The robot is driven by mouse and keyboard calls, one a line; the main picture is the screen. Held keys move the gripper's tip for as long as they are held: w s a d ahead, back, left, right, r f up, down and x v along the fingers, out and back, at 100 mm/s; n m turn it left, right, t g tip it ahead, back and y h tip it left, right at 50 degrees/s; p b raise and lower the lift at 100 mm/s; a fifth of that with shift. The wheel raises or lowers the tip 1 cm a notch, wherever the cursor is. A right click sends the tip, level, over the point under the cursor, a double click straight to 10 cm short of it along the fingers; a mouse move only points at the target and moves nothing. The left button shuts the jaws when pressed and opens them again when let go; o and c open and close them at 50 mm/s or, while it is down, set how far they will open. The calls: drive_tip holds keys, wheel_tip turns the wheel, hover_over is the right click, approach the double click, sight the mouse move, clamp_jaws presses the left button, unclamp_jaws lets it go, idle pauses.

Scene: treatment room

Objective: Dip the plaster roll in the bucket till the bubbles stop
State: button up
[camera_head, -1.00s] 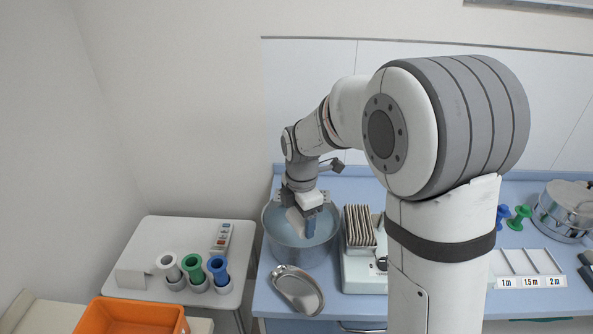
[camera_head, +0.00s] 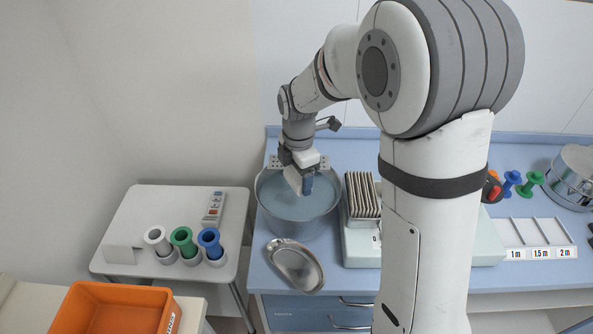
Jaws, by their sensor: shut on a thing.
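A grey metal bucket (camera_head: 298,228) stands at the left end of the blue counter, with blue-grey water inside. My gripper (camera_head: 303,182) points down into its mouth from above. It is shut on a pale plaster roll (camera_head: 293,179), which is tilted and mostly hidden behind the fingers. The roll's lower end is at or close to the water, but I cannot tell how deep it is. No bubbles can be made out at this size.
A kidney dish (camera_head: 296,266) lies in front of the bucket, and a rack of slabs (camera_head: 362,196) stands close at its right. A side table (camera_head: 130,220) at left holds white, green and blue rolls in cups. An orange crate (camera_head: 115,308) is front left.

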drive_tip(key=shift+f+b, duration=4.3)
drive_tip(key=shift+f, duration=1.85)
drive_tip(key=shift+r+p, duration=5.75)
drive_tip(key=shift+r, duration=2.8)
